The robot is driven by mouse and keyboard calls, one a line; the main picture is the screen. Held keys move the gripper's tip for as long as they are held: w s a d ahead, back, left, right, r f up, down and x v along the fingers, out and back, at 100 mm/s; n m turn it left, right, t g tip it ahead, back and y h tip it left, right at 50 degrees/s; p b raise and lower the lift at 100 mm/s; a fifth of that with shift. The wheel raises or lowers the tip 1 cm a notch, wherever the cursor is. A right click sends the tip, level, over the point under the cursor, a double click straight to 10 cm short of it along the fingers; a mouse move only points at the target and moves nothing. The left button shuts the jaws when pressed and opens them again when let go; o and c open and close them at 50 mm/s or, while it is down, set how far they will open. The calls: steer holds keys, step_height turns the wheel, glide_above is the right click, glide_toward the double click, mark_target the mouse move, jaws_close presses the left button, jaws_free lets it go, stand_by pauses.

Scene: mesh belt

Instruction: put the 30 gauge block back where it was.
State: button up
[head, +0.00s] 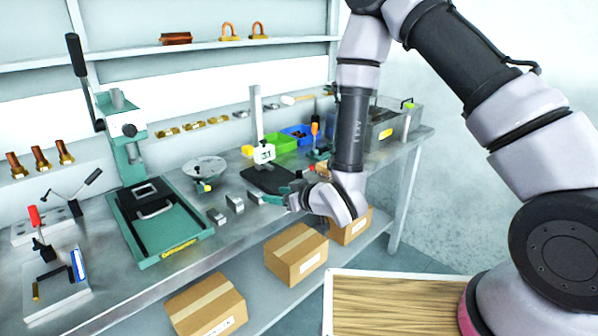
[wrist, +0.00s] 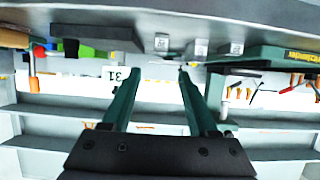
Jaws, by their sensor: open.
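Three small grey gauge blocks stand in a row on the bench: one near the press (head: 216,216), a middle one (head: 235,203) and one closest to my gripper (head: 254,198). They also show upside down in the wrist view: a left block (wrist: 161,42), a middle block (wrist: 196,48) and a right block (wrist: 230,48). Their markings are too small to read, so I cannot tell which is the 30. My gripper (head: 282,199) is right of the row, by the bench's front edge. In the wrist view my gripper (wrist: 160,73) is open, with nothing between its fingers.
A green press (head: 150,225) stands left of the blocks. A white height gauge (head: 263,153) on a dark plate (head: 262,178) is behind my gripper. Green (head: 280,142) and blue (head: 297,132) bins stand farther back. Cardboard boxes (head: 296,254) sit on the lower shelf.

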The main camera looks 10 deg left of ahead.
steer(key=w+d+r+m+t+h, duration=0.1)
steer(key=w+d+r+m+h, duration=0.3)
steer(key=d+r, duration=0.65)
steer(key=w+d+r+m+h, duration=0.25)
steer(key=w+d+r, duration=0.35)
steer(key=d+r, duration=0.45)
steer(key=s+d+r+m+g+h, duration=0.1)
steer(key=s+d+r+m, duration=0.3)
steer(key=s+d+r, duration=0.3)
steer(key=s+d+r+m+g+h, duration=0.1)
steer(key=s+d+r+m, duration=0.2)
steer(key=s+d+r, duration=0.4)
steer(key=s+d, duration=0.2)
steer(key=s, duration=0.5)
steer(key=shift+s+d+m+g, duration=0.3)
steer(key=shift+m, duration=0.05)
steer(key=shift+r, duration=0.1)
